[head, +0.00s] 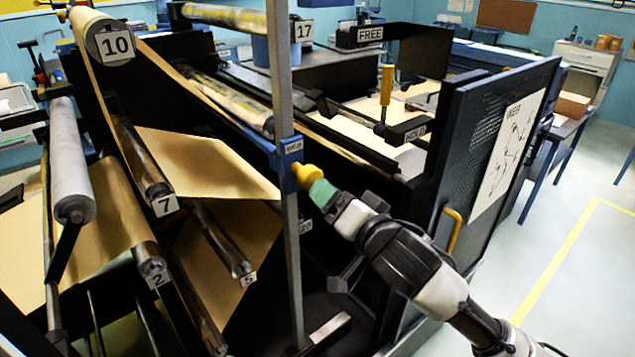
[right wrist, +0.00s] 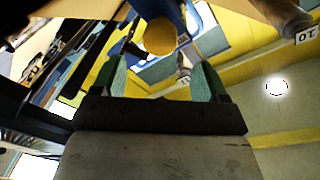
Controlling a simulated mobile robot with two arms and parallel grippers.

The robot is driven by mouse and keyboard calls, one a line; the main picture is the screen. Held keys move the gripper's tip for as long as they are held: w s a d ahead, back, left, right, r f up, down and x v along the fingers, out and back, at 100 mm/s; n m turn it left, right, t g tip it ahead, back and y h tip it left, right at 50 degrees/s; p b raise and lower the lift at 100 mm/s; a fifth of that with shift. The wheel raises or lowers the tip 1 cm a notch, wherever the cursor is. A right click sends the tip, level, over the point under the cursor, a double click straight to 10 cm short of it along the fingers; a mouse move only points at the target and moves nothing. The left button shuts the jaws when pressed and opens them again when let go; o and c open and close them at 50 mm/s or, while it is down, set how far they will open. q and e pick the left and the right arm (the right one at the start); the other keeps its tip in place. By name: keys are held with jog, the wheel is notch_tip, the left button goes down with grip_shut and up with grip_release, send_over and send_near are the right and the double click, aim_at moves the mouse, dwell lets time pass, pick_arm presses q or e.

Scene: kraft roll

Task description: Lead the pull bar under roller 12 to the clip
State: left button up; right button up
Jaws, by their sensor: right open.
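My right gripper (head: 322,192) is open at a yellow knob (head: 307,175) on a blue block (head: 287,158) labelled WEB, which sits on an upright grey post (head: 289,240). In the right wrist view the knob (right wrist: 160,37) appears between and beyond the green fingers of the gripper (right wrist: 162,72). I cannot tell whether it touches them. I cannot make out a number 12 plate or a clip, nor tell which part is the pull bar. Brown kraft paper (head: 195,160) runs through the machine. My left gripper is not in view.
Rollers with plates 10 (head: 117,44), 7 (head: 165,205), 2 (head: 157,278) and 5 (head: 248,279) fill the left. A yellow-handled lever (head: 386,85) stands near a HOLD plate. A dark guard panel (head: 480,150) stands right of my arm. Floor (head: 580,270) is clear at right.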

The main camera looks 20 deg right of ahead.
aim_at(314, 181)
jog(key=x, duration=0.8)
jog(key=shift+b, duration=0.3)
jog(key=c, duration=1.2)
jog(key=w+d+f, duration=0.2)
jog(key=w+d, duration=0.2)
jog(key=d, duration=0.7)
jog(key=shift+f, duration=0.1)
